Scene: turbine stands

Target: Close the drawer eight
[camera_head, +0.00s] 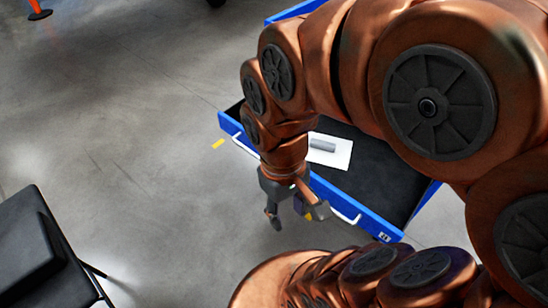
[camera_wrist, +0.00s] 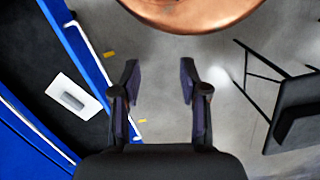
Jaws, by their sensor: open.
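An open blue drawer (camera_head: 377,224) with a dark inner floor stands in the middle right of the head view, partly hidden behind my arm. It has white handles on its front and a small label at the lower right corner. The drawer also shows at the left of the wrist view (camera_wrist: 75,55). A white card with a grey block (camera_head: 329,150) lies inside it; the card shows in the wrist view too (camera_wrist: 73,98). My gripper (camera_head: 292,218) is open and empty, just outside the drawer front. In the wrist view its fingers (camera_wrist: 160,85) are spread over bare floor.
A black chair or stool (camera_head: 35,245) stands at the lower left, and also at the right of the wrist view (camera_wrist: 298,110). An orange post (camera_head: 37,8) stands at the far upper left. Grey floor in front of the drawer is clear, with a yellow mark (camera_head: 218,143).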

